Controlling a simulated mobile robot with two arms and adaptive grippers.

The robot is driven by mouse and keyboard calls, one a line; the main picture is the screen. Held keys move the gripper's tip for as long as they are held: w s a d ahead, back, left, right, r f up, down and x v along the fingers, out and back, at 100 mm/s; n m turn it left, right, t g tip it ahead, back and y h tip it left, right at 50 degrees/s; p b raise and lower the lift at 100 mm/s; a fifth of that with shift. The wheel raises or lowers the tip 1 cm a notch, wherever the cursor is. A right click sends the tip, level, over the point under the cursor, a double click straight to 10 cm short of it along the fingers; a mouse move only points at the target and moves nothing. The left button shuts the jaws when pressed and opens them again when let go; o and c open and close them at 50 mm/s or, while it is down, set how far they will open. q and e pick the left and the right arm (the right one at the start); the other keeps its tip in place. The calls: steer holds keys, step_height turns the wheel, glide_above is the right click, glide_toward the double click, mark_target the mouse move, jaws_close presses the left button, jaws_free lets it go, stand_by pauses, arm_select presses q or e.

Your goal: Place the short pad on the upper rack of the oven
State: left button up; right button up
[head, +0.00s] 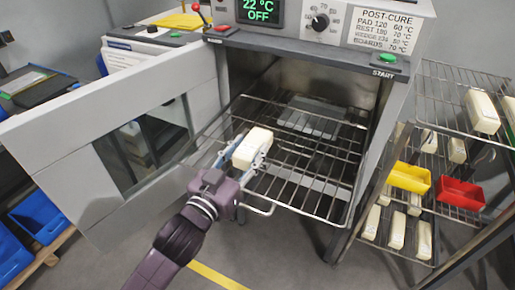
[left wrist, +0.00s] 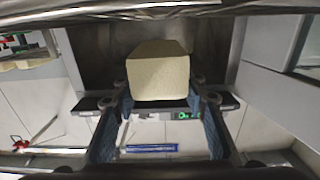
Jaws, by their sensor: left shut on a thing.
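My left gripper (head: 244,155) is shut on a cream, block-shaped pad (head: 252,147), with a blue finger on each side of it. In the left wrist view the pad (left wrist: 158,75) sits between the two fingertips (left wrist: 160,100). The pad is over the front left part of the upper wire rack (head: 312,183), which extends out of the open oven (head: 395,125). I cannot tell whether the pad touches the wires. My right gripper is in neither view.
A grey flat plate (head: 310,117) shows deeper in the oven. At right, a wire shelf holds several cream pads, a yellow bin (head: 408,178) and a red bin (head: 460,194). The rack's right side is clear.

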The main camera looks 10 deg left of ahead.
mark_target(255, 147)
arm_select(q)
steer(key=shift+w+d+f, duration=0.2)
steer(key=shift+w+f, duration=0.2)
steer(key=shift+w, duration=0.3)
steer(key=shift+w+d+f, duration=0.2)
steer(key=shift+w+f, duration=0.25)
steer(key=shift+w, duration=0.15)
steer(key=shift+w+d+f, duration=0.2)
steer(key=shift+w+f, duration=0.25)
steer(key=shift+w, duration=0.15)
steer(key=shift+w+d+f, duration=0.15)
steer(key=shift+w+f, duration=0.2)
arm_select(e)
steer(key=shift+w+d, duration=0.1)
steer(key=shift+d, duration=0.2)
arm_select(q)
steer(key=shift+s, duration=0.1)
steer(key=shift+f, duration=0.15)
steer(key=o, duration=1.1)
steer(key=shift+o, duration=0.2)
